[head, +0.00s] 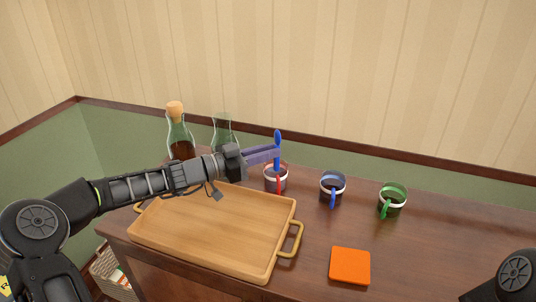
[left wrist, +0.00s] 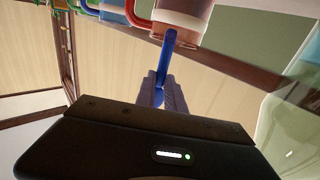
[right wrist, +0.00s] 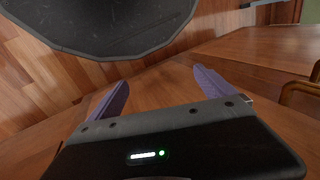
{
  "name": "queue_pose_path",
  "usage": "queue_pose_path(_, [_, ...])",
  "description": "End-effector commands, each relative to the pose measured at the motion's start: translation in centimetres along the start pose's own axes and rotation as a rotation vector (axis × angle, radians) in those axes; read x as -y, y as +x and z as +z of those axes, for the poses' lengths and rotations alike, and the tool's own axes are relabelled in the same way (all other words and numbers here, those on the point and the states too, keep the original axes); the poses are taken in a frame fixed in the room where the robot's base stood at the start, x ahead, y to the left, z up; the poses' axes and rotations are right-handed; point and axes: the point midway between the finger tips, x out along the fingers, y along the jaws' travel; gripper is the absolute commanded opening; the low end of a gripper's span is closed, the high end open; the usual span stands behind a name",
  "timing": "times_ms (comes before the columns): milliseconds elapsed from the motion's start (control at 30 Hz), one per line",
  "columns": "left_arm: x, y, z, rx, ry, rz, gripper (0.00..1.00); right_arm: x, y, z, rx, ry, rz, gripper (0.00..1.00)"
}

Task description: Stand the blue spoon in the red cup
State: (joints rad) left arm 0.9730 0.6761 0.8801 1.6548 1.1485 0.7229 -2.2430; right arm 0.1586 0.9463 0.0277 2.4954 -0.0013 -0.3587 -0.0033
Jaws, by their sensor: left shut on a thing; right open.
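The blue spoon (head: 277,137) is upright, bowl up, in my left gripper (head: 275,153), which is shut on it. The spoon's handle points down at the mouth of the red cup (head: 269,184), which stands behind the tray. In the left wrist view the spoon (left wrist: 168,55) runs from my left fingers (left wrist: 161,92) to the rim of the red cup (left wrist: 185,12); I cannot tell how far its end is inside. My right gripper (right wrist: 160,92) is open and empty in the right wrist view; its fingers are outside the head view.
A blue-handled cup (head: 333,187) and a green-handled cup (head: 393,199) stand right of the red cup. A wooden tray (head: 215,225) lies under my left arm. A corked bottle (head: 178,135) and a clear carafe (head: 223,128) stand behind. An orange square (head: 350,266) lies in front.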

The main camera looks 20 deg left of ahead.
Motion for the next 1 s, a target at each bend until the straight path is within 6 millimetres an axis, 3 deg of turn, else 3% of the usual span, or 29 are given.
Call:
queue_pose_path(400, [0.0, 0.0, 2.6, 0.0, 0.001, 0.0, 0.0, -1.4, 3.5, 0.0, 0.0, 0.0, 0.0, 0.94])
queue_pose_path(967, [0.0, 0.0, 2.9, 0.0, 0.0, 0.0, 0.0, -1.6, 4.0, 0.0, 0.0, 0.0, 0.0, 0.94])
queue_pose_path(1000, [0.0, 0.0, 2.9, 0.0, 0.0, 0.0, 0.17, -1.6, 4.0, 0.0, 0.0, 0.0, 0.0, 0.94])
